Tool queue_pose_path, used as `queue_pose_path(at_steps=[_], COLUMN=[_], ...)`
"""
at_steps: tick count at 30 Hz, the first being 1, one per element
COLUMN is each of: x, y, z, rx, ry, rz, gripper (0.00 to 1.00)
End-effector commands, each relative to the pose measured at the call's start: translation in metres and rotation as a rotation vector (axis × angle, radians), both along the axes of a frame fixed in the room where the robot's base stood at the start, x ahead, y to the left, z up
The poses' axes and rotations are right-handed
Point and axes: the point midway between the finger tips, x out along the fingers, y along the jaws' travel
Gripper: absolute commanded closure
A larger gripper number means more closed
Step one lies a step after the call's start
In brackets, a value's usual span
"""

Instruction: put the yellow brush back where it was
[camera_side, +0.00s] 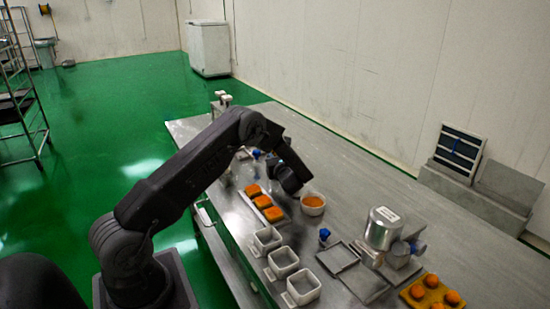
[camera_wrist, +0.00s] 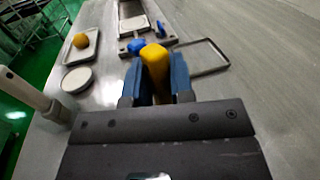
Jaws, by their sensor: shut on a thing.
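The yellow brush (camera_wrist: 153,59) shows in the wrist view as a rounded yellow piece between the two blue fingers of my gripper (camera_wrist: 154,84). The fingers are shut on it. Its lower part is hidden between the fingers and behind the gripper body. In the side view my gripper (camera_side: 291,180) is over the metal table, close to a white bowl (camera_side: 314,211) with orange filling. The brush cannot be made out there, and I cannot tell whether it touches anything.
A tray with orange squares (camera_side: 277,222) lies beside the bowl on the table (camera_side: 385,192). White square moulds (camera_side: 283,272), a metal frame (camera_side: 337,246) and a silver canister machine (camera_side: 381,231) stand nearer. The wrist view shows an orange ball on a pale tray (camera_wrist: 92,53) and a white disc (camera_wrist: 77,79).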

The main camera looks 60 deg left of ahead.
Motion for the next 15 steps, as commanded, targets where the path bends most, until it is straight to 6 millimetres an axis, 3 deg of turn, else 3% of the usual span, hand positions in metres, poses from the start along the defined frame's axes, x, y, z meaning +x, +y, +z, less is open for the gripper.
queue_pose_path(at_steps=[3, 4, 9, 12, 15], x=[-0.0001, -0.0001, -0.0002, -0.0002, -0.0002], y=[0.0000, 0.0000, 0.0002, 0.0001, 0.0002], z=[-0.0033, -0.0031, -0.0029, -0.0029, -0.0029], rx=[0.000, 0.000, 0.000, 0.000, 0.000], ry=[0.000, 0.000, 0.000, 0.000, 0.000], rz=[0.000, 0.000, 0.001, 0.001, 0.001], gripper=[1.00, 0.76, 0.60, 0.53, 0.53])
